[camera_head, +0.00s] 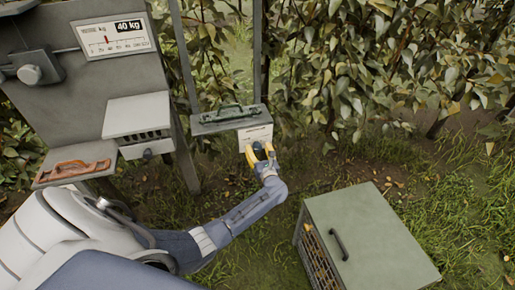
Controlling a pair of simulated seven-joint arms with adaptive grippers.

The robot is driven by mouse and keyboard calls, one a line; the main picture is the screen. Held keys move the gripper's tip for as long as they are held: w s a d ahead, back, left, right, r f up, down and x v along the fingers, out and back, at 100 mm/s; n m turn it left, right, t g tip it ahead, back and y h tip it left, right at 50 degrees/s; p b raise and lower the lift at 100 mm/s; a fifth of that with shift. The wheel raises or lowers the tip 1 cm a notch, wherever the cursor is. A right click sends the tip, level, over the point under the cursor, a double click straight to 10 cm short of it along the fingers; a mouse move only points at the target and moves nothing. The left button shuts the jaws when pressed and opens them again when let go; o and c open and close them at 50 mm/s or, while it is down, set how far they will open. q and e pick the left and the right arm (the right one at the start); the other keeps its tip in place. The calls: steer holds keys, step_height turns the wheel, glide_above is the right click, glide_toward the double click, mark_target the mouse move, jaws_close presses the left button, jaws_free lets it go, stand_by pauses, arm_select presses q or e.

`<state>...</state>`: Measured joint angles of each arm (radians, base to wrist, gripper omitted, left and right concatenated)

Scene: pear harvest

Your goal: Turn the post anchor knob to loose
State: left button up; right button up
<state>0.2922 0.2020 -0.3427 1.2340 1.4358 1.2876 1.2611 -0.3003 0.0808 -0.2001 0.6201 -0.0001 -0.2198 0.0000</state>
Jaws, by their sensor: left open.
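The post anchor (232,120) is a grey box with a green handle on top and a pale labelled front, fixed to an upright post. A small dark knob (258,147) shows low on its front, partly hidden by my gripper. My left gripper (260,152) has yellow fingers and is open, with one finger on each side of the knob. I cannot tell whether the fingers touch it. The knob's setting and the label's words are too small to read. My right gripper is not in view.
A grey panel with a 40 kg scale (113,38) stands at the upper left. A pale box (137,115) and an orange-handled tool (75,170) are below it. A green-lidded crate (372,242) with a dark handle sits on the grass at the lower right. Leafy trees fill the back.

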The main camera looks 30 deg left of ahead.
arm_select(q)
steer(key=shift+w+a, duration=0.35)
steer(key=shift+a, duration=0.05)
steer(key=shift+c, duration=0.5)
jaws_close()
steer(key=shift+n, duration=0.5)
steer(key=shift+o, duration=0.5)
jaws_free()
steer(key=v, duration=1.2)
